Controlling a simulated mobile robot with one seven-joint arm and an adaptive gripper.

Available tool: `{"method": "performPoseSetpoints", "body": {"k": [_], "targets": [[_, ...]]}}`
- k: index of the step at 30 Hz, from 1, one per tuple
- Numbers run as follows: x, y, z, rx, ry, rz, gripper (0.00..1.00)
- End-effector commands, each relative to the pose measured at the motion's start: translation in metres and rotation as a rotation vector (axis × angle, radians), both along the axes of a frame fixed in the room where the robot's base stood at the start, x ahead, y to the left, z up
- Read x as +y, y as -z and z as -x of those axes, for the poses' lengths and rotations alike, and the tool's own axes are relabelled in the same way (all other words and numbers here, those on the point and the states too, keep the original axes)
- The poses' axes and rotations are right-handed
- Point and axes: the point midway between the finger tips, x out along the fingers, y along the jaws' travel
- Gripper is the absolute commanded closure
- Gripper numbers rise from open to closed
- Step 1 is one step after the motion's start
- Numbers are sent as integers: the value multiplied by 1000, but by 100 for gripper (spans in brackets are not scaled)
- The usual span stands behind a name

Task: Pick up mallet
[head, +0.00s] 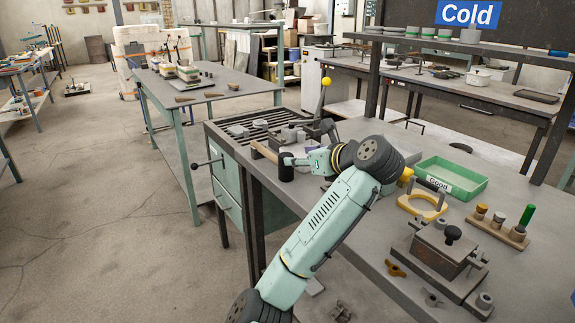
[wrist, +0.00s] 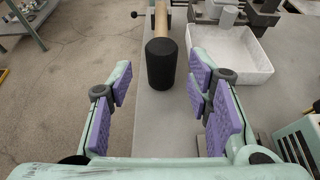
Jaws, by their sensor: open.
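The mallet lies near the left edge of the workbench. In the wrist view its black cylindrical head (wrist: 161,63) faces me and its wooden handle (wrist: 161,20) runs away from me. In the head view the black head (head: 286,168) stands just left of my gripper, with the pale handle (head: 264,152) reaching up and left. My gripper (wrist: 160,88) is open and empty, with purple-padded fingers spread to the left and right of the mallet head's line. I see no contact. My arm hides part of the bench in the head view.
A white tray (wrist: 228,58) lies right of the mallet. On the bench are a green tray labelled Good (head: 450,178), a yellow ring-shaped part (head: 422,207), a dark metal fixture (head: 445,252) and a peg block (head: 497,230). Open floor lies left of the bench edge.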

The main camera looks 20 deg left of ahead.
Motion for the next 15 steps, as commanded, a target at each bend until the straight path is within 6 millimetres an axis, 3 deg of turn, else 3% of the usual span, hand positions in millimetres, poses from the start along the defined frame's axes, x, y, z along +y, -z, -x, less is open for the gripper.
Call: {"method": "performPoseSetpoints", "body": {"k": [6, 15], "targets": [[26, 14, -19, 4, -4, 2, 54], [44, 28, -34, 3, -2, 4, 54]]}}
